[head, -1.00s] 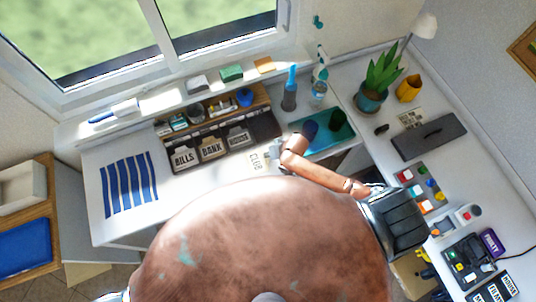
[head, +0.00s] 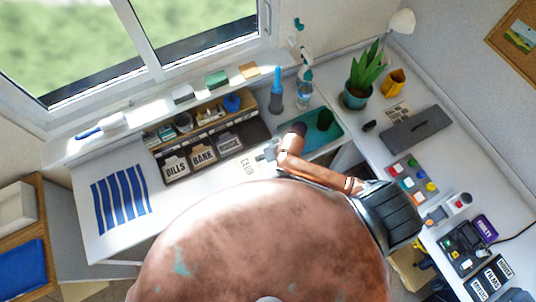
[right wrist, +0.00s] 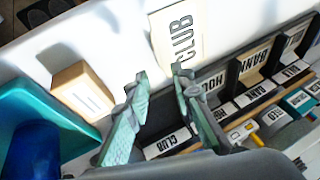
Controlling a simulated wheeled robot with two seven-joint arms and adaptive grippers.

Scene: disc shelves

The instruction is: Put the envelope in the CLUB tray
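A cream envelope marked CLUB (right wrist: 170,42) lies flat on the white desk in the right wrist view; it also shows in the head view (head: 247,168). The dark organizer (head: 257,130) stands behind it, with labels BILLS, BANK and HOUSE. A label reading CLUB (right wrist: 166,145) marks its end tray in the right wrist view, partly hidden by my fingers. My right gripper (right wrist: 161,76) is open and empty, its fingertips short of the envelope's edge in the picture. In the head view my right gripper (head: 267,152) is small, beside the envelope. My left gripper is not in view.
A teal tray (head: 328,136) with a dark cup lies right of the organizer. A tan block (right wrist: 80,90) stands near my fingers in the right wrist view. A blue striped mat (head: 121,199) lies at left. The desk between mat and envelope is clear.

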